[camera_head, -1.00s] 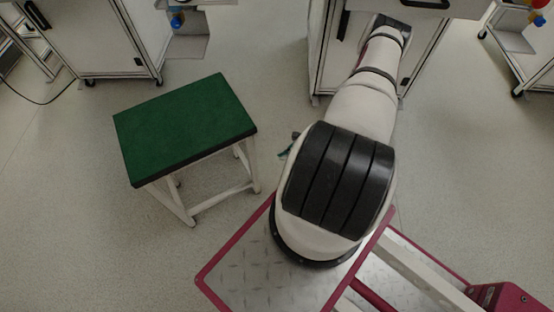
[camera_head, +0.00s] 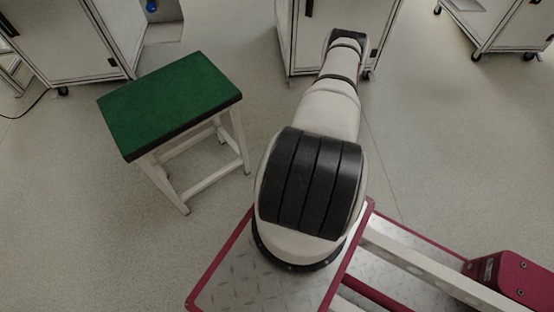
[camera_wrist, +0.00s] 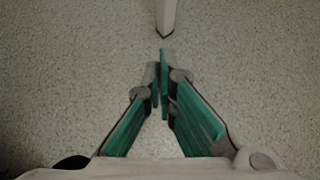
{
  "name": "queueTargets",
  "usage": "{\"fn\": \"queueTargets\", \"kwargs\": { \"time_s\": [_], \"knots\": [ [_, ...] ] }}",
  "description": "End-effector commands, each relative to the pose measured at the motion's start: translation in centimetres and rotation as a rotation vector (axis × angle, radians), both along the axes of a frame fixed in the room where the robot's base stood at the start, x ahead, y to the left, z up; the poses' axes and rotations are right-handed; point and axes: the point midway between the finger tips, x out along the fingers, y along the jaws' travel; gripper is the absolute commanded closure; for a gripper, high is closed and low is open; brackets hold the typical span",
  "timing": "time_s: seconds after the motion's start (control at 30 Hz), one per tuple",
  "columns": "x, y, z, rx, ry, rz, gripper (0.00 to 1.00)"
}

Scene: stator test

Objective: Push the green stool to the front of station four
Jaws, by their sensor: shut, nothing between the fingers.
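The green stool (camera_head: 170,102) stands upright at the left in the head view, with a flat green top and a white frame. My gripper (camera_wrist: 163,56) shows in the wrist view with teal fingers, shut and empty, over bare floor. Just beyond its tips is the end of a white post (camera_wrist: 166,18); I cannot tell whether it is a stool leg. In the head view my arm hides the gripper, and the stool stands to the left of my arm, apart from it. No station number is readable, so I cannot tell which cabinet is station four.
White wheeled cabinets stand at the back left (camera_head: 68,45), back middle (camera_head: 300,40) and back right (camera_head: 495,28). A cable (camera_head: 25,113) lies at the far left. Speckled floor is clear between the stool and the back middle cabinet, and at the right.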

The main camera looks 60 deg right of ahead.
Motion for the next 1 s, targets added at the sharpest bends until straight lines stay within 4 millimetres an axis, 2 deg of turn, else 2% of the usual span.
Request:
{"fn": "queueTargets", "kwargs": {
  "time_s": [0.03, 0.33, 0.6, 1.0],
  "knots": [
    [0.7, 0.5, -1.0, 0.001, 0.0, 0.002, 1.0],
    [4.2, 2.7, -5.2, 0.001, -0.001, 0.003, 1.0],
    [6.9, 4.3, -4.8, -0.001, 0.0, 0.001, 1.0],
    [7.4, 4.6, -4.7, -0.001, 0.0, 0.001, 1.0]
  ]
}}
